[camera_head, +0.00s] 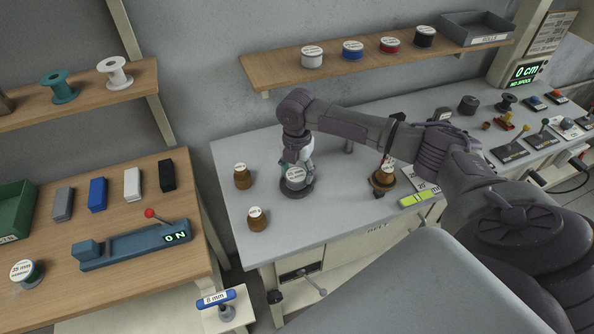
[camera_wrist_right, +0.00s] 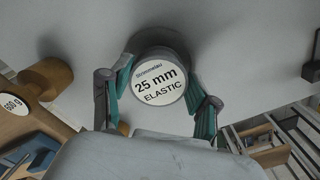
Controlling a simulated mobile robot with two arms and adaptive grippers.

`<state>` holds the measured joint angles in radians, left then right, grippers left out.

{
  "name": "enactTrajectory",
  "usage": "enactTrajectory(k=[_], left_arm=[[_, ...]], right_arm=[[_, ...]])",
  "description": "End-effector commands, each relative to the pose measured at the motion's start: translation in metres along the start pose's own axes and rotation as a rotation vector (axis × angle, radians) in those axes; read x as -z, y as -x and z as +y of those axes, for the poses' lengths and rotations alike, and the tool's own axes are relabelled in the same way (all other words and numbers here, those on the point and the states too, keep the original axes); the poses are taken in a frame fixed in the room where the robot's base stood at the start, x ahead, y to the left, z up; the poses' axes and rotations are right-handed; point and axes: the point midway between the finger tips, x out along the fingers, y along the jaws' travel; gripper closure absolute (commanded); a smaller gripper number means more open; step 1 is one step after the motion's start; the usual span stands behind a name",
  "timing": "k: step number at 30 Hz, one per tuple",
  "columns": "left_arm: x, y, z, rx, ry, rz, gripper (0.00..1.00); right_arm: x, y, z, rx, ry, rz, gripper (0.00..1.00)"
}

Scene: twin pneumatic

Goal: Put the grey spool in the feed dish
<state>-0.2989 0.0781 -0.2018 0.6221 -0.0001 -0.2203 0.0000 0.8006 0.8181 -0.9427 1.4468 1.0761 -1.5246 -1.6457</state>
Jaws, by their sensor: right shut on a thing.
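The grey spool (camera_wrist_right: 159,82), with a white round label reading "25 mm ELASTIC", is between the teal fingers of my right gripper (camera_wrist_right: 158,98) in the right wrist view. In the head view my right gripper (camera_head: 297,168) points down on it, over the grey table. My right gripper is shut on the spool. My left gripper is not in view.
Brown weights (camera_head: 243,177) stand left of the spool. The wooden shelf (camera_head: 275,68) behind holds several spools. The left bench (camera_head: 130,200) has coloured blocks and a blue device reading "ON". A display (camera_head: 525,72) reads "0 cm NO SPOOL".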

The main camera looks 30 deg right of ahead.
Motion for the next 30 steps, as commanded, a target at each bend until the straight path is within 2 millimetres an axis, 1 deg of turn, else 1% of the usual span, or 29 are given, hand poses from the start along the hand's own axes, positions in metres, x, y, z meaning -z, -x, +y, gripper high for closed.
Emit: enactTrajectory(k=[1,4,14,15,17,18,19,27,30], left_arm=[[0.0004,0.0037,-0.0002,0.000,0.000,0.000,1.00],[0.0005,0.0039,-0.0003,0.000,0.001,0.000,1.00],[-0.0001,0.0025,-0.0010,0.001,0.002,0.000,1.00],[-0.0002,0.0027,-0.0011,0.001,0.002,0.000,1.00],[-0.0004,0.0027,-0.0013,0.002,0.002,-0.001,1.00],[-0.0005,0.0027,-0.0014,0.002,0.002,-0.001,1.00],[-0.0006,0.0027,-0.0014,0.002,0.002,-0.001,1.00],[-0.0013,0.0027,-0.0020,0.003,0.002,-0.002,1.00],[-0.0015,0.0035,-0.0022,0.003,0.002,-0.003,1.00]], right_arm=[[-0.0001,-0.0034,0.0000,0.000,-0.001,0.000,0.85],[-0.0003,-0.0090,0.0005,-0.002,-0.001,-0.002,0.85],[0.0000,-0.0129,0.0002,-0.001,-0.001,-0.001,0.85],[0.0000,-0.0127,0.0001,-0.001,-0.001,-0.001,0.34],[0.0000,-0.0126,0.0001,-0.001,-0.001,-0.001,0.24],[0.0001,-0.0126,0.0001,-0.001,-0.001,-0.001,0.18],[0.0001,-0.0126,0.0001,-0.001,-0.001,-0.001,0.14],[0.0000,-0.0122,0.0001,-0.001,-0.001,-0.001,0.14],[-0.0004,-0.0081,0.0003,-0.002,-0.001,-0.002,0.14]])
